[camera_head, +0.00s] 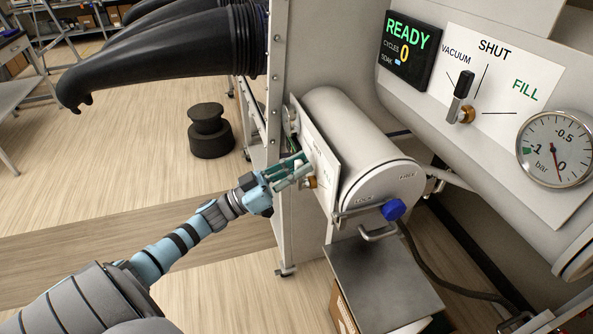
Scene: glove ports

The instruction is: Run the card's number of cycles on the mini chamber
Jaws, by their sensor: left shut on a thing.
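The mini chamber (350,135) is a white cylinder; its round end door (385,190) looks shut, with a blue knob (393,209) below. A white valve plate (320,150) with partly hidden lettering is on its left side. My left gripper (298,172) is at this plate, shut on what looks like the valve handle, beside a brass hub (310,183). The fingers hide the handle's position. A display (410,48) reads READY, CYCLES 0. The large valve lever (462,88) points up near VACUUM and SHUT. The gauge (555,149) needle is near 0. No card is readable.
Black gloves (170,55) stick out from the cabinet's panel (283,60) at upper left. A grey platform (380,285) lies below the chamber door, and a dark hose (430,265) runs down beside it. A black stool (209,130) stands on the open wooden floor.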

